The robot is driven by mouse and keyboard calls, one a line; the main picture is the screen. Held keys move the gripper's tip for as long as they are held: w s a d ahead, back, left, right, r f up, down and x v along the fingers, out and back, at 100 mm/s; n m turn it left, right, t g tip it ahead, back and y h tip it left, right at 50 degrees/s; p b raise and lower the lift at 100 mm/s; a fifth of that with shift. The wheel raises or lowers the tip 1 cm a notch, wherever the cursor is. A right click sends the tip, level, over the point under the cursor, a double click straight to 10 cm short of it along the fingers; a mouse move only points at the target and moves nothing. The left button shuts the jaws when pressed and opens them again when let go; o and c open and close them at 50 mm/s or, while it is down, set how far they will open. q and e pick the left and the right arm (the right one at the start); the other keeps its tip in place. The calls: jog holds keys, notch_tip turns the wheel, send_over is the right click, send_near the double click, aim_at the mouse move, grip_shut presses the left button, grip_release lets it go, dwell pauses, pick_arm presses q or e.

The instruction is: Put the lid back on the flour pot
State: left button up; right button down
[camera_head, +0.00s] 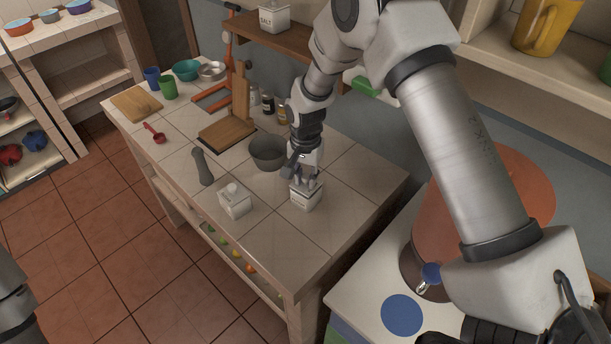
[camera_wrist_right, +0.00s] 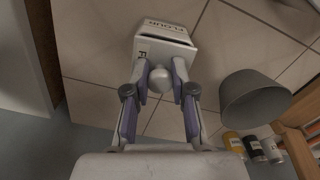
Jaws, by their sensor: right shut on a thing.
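The flour pot (camera_head: 305,201) is a white square pot near the right part of the tiled counter; its FLOUR lettering shows in the right wrist view (camera_wrist_right: 167,29). Its white lid (camera_wrist_right: 168,55) with a round knob (camera_wrist_right: 160,79) is at the pot's top. A dark line shows between lid and pot; I cannot tell whether the lid is fully seated. My right gripper (camera_head: 306,181) is over the pot, pointing down, its fingers shut on the lid's knob in the wrist view (camera_wrist_right: 160,88). My left gripper is not in view.
A similar white lidded pot (camera_head: 235,203) stands to the left. A grey bowl (camera_head: 266,153) is close behind the gripper, with small jars (camera_head: 268,105) and a wooden stand (camera_head: 228,132) beyond. A dark grey elongated object (camera_head: 202,166) lies left. The counter's right end is clear.

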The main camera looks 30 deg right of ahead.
dwell(0.4)
jog(key=shift+c, duration=2)
grip_release()
jog(key=shift+r, duration=0.15)
jog(key=shift+r+p, duration=2.85)
jog(key=shift+r, duration=0.55)
grip_shut()
jog(key=shift+f, duration=0.25)
jog(key=shift+f+b, duration=1.5)
jog(key=shift+f, duration=1)
